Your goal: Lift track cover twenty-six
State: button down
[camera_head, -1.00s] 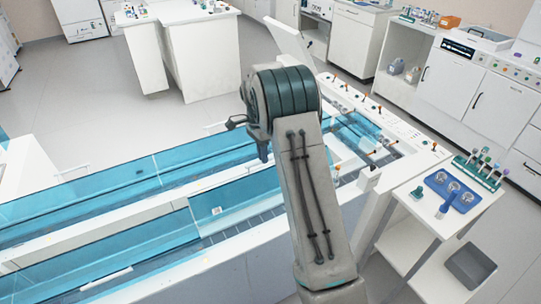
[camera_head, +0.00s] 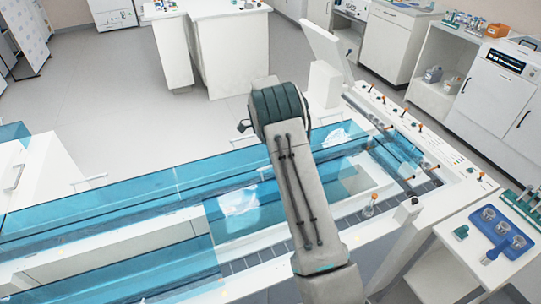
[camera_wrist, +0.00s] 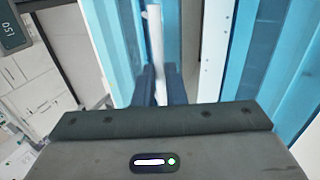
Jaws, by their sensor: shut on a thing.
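My gripper (camera_wrist: 158,80) shows in the wrist view with its two dark blue fingers shut on a white bar-shaped handle (camera_wrist: 156,38). Blue see-through cover (camera_wrist: 188,45) lies close beside the handle. In the head view my arm hides the gripper and the handle. A blue clear track cover (camera_head: 240,208) with bright reflections spans behind my arm, above the white track frame. Other blue covers (camera_head: 100,212) run along the track to the left. I cannot read any number on a cover, and how high the held one is lifted is unclear.
A side table (camera_head: 475,240) with a blue tray (camera_head: 498,232) of round cups stands at the right. Orange-tipped knobs (camera_head: 420,127) line the track's far right edge. A white bench (camera_head: 205,45) stands at the back. Open floor (camera_head: 110,115) lies beyond the track.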

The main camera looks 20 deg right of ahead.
jog(key=shift+a+f+g, duration=0.1)
jog(key=shift+f+g, duration=0.2)
jog(key=shift+f, duration=0.2)
jog(key=c, duration=1.5)
grip_release()
jog(key=shift+f, duration=0.1)
jog(key=v, duration=1.4)
jog(key=shift+w, duration=0.1)
